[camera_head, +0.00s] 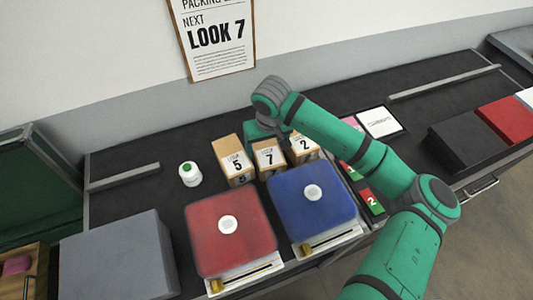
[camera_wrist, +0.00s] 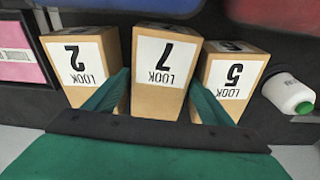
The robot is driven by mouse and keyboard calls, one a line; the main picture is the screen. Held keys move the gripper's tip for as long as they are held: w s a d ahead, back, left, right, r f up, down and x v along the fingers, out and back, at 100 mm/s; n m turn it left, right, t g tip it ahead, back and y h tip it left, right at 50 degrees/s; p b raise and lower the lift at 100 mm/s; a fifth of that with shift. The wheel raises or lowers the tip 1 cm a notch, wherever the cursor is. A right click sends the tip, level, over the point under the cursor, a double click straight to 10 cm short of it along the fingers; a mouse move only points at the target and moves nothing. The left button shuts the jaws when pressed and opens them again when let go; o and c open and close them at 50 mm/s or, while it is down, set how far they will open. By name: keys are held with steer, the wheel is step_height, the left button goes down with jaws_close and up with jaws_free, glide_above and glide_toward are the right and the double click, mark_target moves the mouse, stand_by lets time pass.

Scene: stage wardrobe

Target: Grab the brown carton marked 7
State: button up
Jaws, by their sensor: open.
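The brown carton marked 7 (camera_head: 268,158) stands on the dark table between the carton marked 5 (camera_head: 234,162) and the carton marked 2 (camera_head: 303,149). Whether the fingers touch any carton cannot be told.
A white spool with a green top (camera_head: 190,174) stands to the left. A grey box (camera_head: 115,260) is at front left.

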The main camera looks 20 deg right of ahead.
steer(key=shift+w+f, duration=0.15)
steer(key=shift+f, duration=0.35)
steer(key=c, duration=1)
